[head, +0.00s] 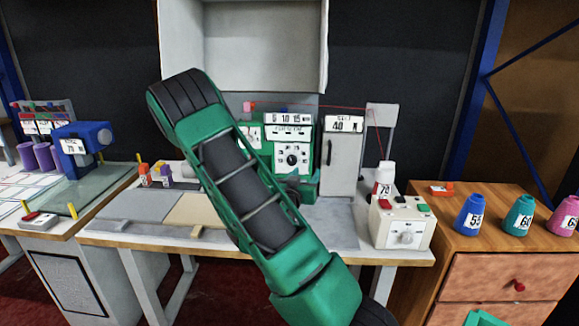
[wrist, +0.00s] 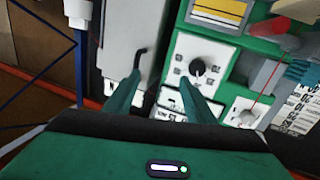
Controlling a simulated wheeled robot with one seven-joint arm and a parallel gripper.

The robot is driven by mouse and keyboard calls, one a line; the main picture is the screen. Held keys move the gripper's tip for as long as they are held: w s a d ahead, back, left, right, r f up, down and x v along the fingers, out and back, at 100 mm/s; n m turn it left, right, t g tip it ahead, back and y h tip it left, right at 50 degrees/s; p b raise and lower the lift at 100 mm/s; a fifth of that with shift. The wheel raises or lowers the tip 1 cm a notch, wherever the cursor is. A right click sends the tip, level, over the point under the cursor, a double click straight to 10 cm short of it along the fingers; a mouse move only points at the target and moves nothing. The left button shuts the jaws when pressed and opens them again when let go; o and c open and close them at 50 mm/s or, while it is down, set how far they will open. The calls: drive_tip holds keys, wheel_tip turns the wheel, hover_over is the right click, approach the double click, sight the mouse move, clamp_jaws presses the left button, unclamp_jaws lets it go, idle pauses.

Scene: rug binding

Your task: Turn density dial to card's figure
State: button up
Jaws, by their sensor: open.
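The dial (head: 291,159), a dark round knob on a white plate, is on the front of the green machine (head: 271,128). In the wrist view the knob (wrist: 198,68) shows a pale mark, but I cannot read its setting. A white card (head: 344,124) at the top of the grey cabinet reads 40, with small unclear text above. My gripper (wrist: 161,78) is open and empty. Its right fingertip in the wrist view overlaps the lower left of the dial plate; the knob is not between the fingers. Contact cannot be told. My arm hides much of the gripper in the head view.
The grey cabinet (head: 341,161) with a dark handle (wrist: 140,58) stands beside the dial. A cream box (head: 403,221) with a knob and buttons sits at the bench's right end. Numbered cones (head: 470,215) stand on the wooden drawers. The grey bench top in front is mostly clear.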

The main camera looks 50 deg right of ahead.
sight(291, 162)
drive_tip(key=w+a+f+n+t+y, duration=0.2)
drive_tip(key=w+a+n+t, duration=0.1)
drive_tip(key=w+t, duration=0.15)
drive_tip(key=shift+g, duration=0.45)
drive_tip(key=x, duration=1)
drive_tip(key=shift+w+d+r, duration=0.1)
drive_tip(key=shift+w+r, duration=0.15)
drive_tip(key=shift+w, duration=0.2)
drive_tip(key=shift+c, duration=0.5)
drive_tip(key=c, duration=0.9)
drive_tip(key=shift+d, duration=0.3)
drive_tip(key=shift+a, duration=0.3)
drive_tip(key=shift+c, duration=0.2)
